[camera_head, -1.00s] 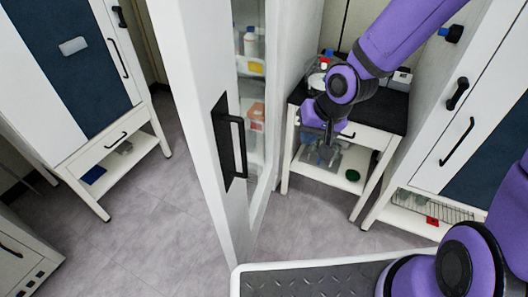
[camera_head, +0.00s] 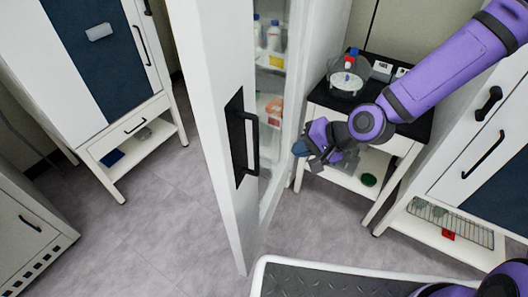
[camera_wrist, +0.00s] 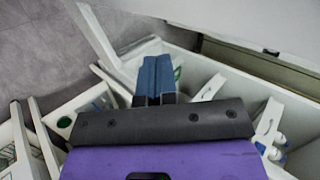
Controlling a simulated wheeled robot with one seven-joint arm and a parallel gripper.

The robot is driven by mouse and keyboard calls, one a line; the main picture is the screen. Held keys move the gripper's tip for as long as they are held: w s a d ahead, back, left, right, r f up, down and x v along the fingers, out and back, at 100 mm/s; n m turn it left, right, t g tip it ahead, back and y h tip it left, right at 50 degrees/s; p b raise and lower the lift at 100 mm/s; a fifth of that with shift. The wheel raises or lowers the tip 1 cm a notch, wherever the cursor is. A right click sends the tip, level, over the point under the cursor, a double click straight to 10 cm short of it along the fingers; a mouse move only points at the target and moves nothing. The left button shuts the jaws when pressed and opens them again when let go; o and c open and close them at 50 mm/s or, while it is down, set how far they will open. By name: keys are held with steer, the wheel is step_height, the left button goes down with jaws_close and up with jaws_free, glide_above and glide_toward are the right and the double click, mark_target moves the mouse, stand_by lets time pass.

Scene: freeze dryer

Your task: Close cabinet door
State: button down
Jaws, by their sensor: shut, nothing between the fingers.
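The cabinet door (camera_head: 206,110) is white, with a black handle (camera_head: 246,143) on its face, and stands open in the middle of the head view. Behind it the white cabinet shows shelves (camera_head: 271,100) with bottles and boxes. My gripper (camera_head: 299,149) is shut and empty, to the right of the door's handle and apart from it in the picture, in front of the cabinet's side. In the wrist view the blue fingertips (camera_wrist: 155,75) are together. I cannot tell how far they are from the door in depth.
A small black-topped table (camera_head: 412,117) with glassware stands at right. A white cabinet (camera_head: 470,155) with black handles is at far right, and another cabinet (camera_head: 98,60) at left. The floor (camera_head: 175,215) left of the door is clear.

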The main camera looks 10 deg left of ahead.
steer(key=a+r+x, duration=0.1)
steer(key=r+x, duration=0.1)
steer(key=x, duration=0.9)
steer(key=shift+a, duration=0.5)
steer(key=shift+w+a+f, duration=0.1)
steer(key=shift+w+a, duration=0.05)
